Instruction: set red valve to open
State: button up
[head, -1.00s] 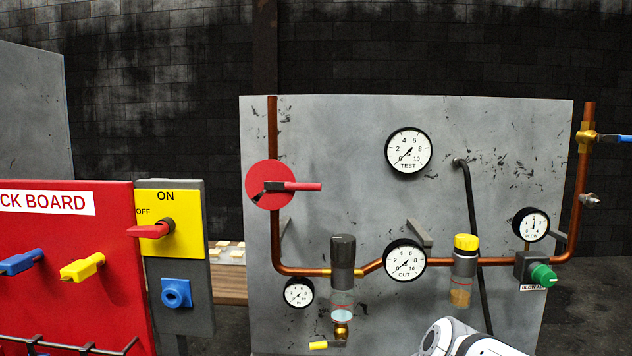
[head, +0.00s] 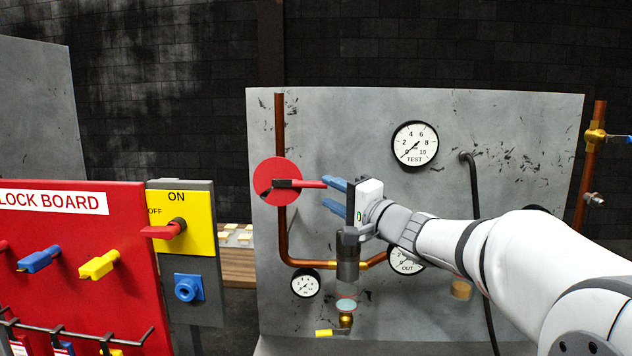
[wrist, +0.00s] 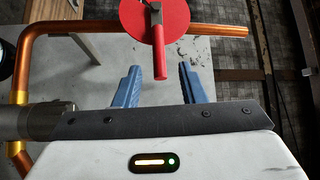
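The red valve has a round red plate (head: 266,182) on the vertical copper pipe at the panel's left. Its red lever (head: 308,183) lies level, pointing right, across the upright pipe. In the wrist view the red plate (wrist: 173,22) is at the top and the lever (wrist: 160,60) points down toward my gripper. My gripper (head: 334,196) has its blue fingers spread apart, just right of the lever's tip. In the wrist view my gripper (wrist: 160,78) is open with the lever's end near the fingertips, between them sideways. Whether they touch is unclear.
A dark-topped filter (head: 348,258) sits just below my gripper on the copper line. The test gauge (head: 414,144) is to the right. The red lock board (head: 85,255) and yellow switch panel (head: 190,205) stand at left. The panel above the valve is clear.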

aim_at(317, 187)
jog(key=p+x, duration=0.2)
jog(key=x, duration=0.4)
jog(key=shift+w+a, duration=0.15)
jog(key=shift+a, duration=0.05)
grip_shut()
dwell(0.4)
